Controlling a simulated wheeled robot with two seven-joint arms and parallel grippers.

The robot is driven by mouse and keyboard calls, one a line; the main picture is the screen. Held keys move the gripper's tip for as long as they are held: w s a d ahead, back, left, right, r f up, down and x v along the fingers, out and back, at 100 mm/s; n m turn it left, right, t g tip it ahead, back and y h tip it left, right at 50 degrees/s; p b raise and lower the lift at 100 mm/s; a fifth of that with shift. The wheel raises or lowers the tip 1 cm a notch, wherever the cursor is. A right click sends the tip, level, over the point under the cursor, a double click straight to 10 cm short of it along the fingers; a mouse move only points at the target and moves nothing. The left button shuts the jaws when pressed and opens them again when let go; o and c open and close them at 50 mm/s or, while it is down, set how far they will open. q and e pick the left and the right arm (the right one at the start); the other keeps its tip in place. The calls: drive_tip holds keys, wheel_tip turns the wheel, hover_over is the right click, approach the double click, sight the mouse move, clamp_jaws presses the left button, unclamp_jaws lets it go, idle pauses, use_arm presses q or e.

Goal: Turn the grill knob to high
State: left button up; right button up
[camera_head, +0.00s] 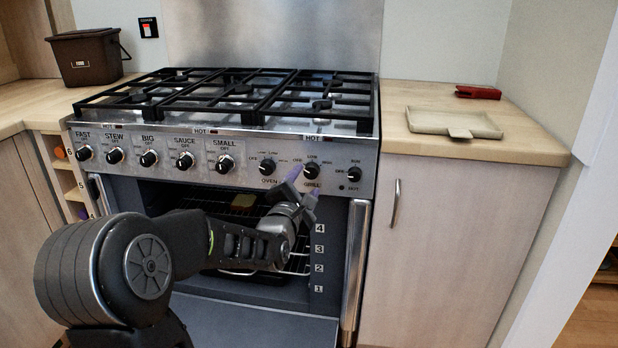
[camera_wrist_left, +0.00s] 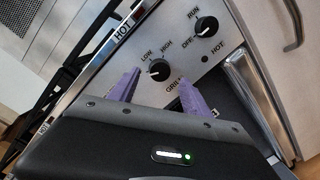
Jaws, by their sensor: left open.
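The grill knob (camera_head: 312,170) is a round black knob on the steel control panel, right of the oven knob (camera_head: 267,167). It also shows in the wrist view (camera_wrist_left: 159,69), with LOW and HIGH printed above it. Its exact setting is too small to tell. My left gripper (camera_head: 305,184) is open and empty just in front of the panel. In the wrist view its two purple fingers (camera_wrist_left: 160,79) point at the panel, one on either side of the knob and slightly below it. I see no clear contact.
A run knob (camera_head: 354,174) sits right of the grill knob. The oven door (camera_head: 250,325) is lowered, and racks show inside, partly behind my arm. Black pan supports (camera_head: 240,90) cover the hob. A shallow tray (camera_head: 440,122) and red object (camera_head: 478,92) lie on the right counter.

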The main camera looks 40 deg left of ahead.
sight(311, 173)
use_arm(q)
drive_tip(key=shift+x, duration=1.95)
clamp_jaws()
